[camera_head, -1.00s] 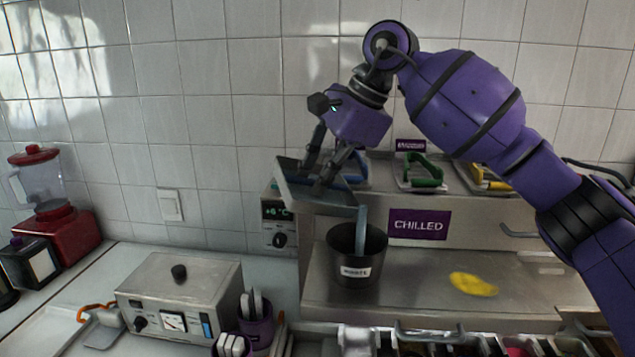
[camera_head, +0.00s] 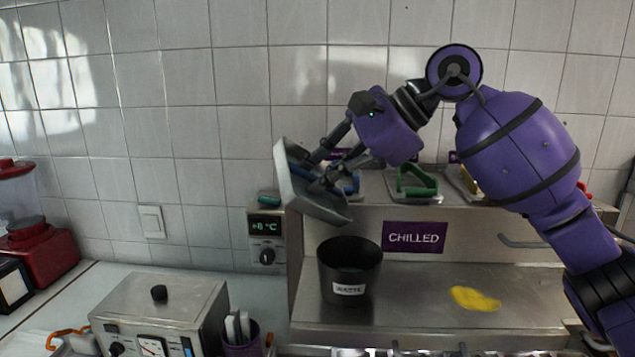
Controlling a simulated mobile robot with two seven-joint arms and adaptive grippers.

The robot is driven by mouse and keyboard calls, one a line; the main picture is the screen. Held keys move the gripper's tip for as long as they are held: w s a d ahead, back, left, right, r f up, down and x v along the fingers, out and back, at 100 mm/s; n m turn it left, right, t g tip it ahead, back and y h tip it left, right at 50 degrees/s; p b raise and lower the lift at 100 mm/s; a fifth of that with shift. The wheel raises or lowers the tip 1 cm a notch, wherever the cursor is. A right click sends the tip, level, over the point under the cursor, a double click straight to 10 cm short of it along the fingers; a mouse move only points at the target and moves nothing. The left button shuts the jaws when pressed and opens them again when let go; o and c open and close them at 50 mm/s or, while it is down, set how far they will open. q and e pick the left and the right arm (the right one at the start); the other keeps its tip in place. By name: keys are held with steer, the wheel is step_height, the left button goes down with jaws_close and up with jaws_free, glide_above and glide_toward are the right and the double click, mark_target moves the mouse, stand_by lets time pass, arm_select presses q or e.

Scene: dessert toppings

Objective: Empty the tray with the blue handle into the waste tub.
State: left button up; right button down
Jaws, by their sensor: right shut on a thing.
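My right gripper (camera_head: 318,180) is shut on a grey tray (camera_head: 322,208) and holds it steeply tilted, above and a little left of the waste tub. Some blue shows by the fingertips, but the fingers hide most of the held tray's handle. The black waste tub (camera_head: 349,280), with a white label, stands upright on the steel counter. Its contents cannot be made out. My left gripper is out of view.
Trays with a green handle (camera_head: 416,181) and a yellow handle (camera_head: 468,182) sit on the ledge behind. A yellow patch (camera_head: 475,299) lies on the steel counter (camera_head: 415,310) right of the tub. A metal box (camera_head: 160,305) stands at lower left.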

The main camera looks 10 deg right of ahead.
steer(key=shift+d+y, duration=0.15)
steer(key=shift+y, duration=0.25)
steer(key=shift+s+d+r+t+y+b, duration=0.1)
steer(key=shift+d+t+y+b, duration=0.25)
steer(key=shift+b, duration=0.35)
steer(key=shift+s+r, duration=0.1)
steer(key=shift+r, duration=0.05)
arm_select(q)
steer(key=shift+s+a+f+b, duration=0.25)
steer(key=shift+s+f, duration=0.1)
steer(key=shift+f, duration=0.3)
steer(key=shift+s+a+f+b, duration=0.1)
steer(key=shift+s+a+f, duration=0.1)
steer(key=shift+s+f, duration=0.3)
arm_select(e)
steer(key=shift+d+y, duration=0.1)
steer(key=shift+y, duration=0.15)
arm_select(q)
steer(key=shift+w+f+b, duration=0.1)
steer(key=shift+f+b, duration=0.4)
arm_select(e)
steer(key=shift+s+d+r+t+y, duration=0.15)
steer(key=shift+d+t+y, duration=0.1)
steer(key=shift+y, duration=0.15)
